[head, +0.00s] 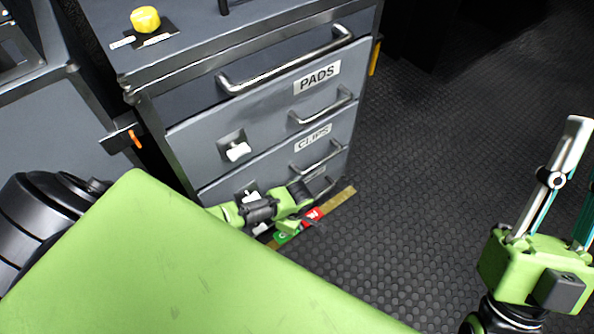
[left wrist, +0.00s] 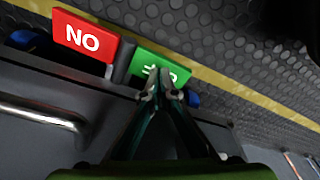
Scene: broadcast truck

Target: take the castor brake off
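At the foot of the drawer cabinet are a red pedal (head: 313,214) and a green pedal (head: 281,238). In the left wrist view the red pedal (left wrist: 84,40) carries white letters that read "NO", likely "ON" upside down. The green pedal (left wrist: 150,65) is beside it, its white lettering partly hidden by my fingertips. My left gripper (left wrist: 158,88) has its fingertips together with nothing between them, over the green pedal's near edge; I cannot tell whether they touch it. My right gripper (head: 575,185) is raised at the right, fingers apart and empty, far from the pedals.
The grey cabinet (head: 190,133) has drawers with metal handles, labelled "PADS" and "CLIPS", and white latches (head: 238,152). A yellow knob (head: 145,19) sits on top. A yellow strip (head: 340,199) runs along the floor. The dark studded floor (head: 430,170) to the right is clear.

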